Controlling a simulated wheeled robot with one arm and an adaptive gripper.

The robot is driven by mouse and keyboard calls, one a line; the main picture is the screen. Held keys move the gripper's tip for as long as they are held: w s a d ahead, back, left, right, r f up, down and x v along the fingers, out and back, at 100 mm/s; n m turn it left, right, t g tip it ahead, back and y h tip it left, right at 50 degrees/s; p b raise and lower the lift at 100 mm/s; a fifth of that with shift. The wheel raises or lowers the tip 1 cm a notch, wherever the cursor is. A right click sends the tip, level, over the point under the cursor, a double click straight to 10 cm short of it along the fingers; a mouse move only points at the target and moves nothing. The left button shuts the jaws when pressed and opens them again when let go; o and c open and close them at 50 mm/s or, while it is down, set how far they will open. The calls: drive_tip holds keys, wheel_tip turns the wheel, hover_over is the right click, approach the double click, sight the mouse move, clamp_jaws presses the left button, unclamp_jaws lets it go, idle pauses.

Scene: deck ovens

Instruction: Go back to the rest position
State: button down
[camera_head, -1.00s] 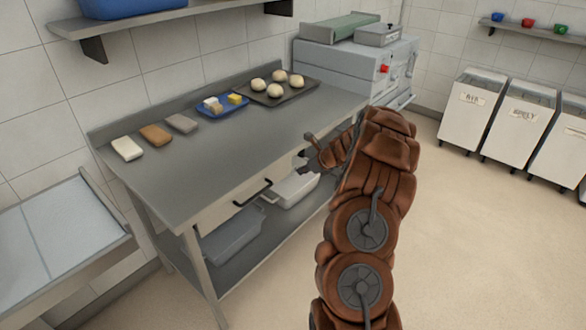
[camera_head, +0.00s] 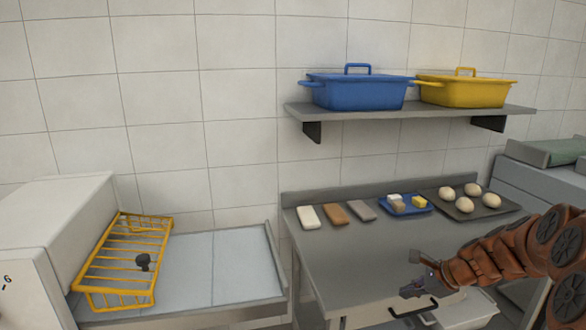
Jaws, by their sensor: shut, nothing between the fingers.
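My gripper (camera_head: 418,282) is at the lower right in the head view, at the end of my brown arm. It is shut and empty. It shows in front of the metal worktable (camera_head: 352,262), above a dark drawer handle (camera_head: 412,306). I cannot tell whether it touches the table.
On the worktable stand three small blocks (camera_head: 335,212), a blue tray (camera_head: 421,209) with pieces on it, and a dark tray (camera_head: 512,207) with several dough balls. A shelf (camera_head: 432,112) above holds a blue pan (camera_head: 358,94) and a yellow pan (camera_head: 465,93). A yellow rack (camera_head: 98,262) stands left.

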drive_tip(key=s+a+r+n+g+h, duration=0.1)
drive_tip(key=s+a+r+n+g, duration=0.1)
drive_tip(key=s+a+n, duration=0.45)
drive_tip(key=s+a+r+n+g, duration=0.2)
drive_tip(key=s+a+r+n, duration=0.15)
drive_tip(key=s+a, duration=0.55)
drive_tip(key=s+d+n+g+h, duration=0.1)
drive_tip(key=s+n, duration=0.4)
drive_tip(key=s, duration=0.7)
drive_tip(key=s+d+n+g+h, duration=0.2)
drive_tip(key=s+n, duration=0.4)
drive_tip(key=s, duration=0.6)
drive_tip(key=shift+s+d+f+h, duration=0.35)
drive_tip(key=shift+s+f+h, duration=0.1)
drive_tip(key=shift+h, duration=0.35)
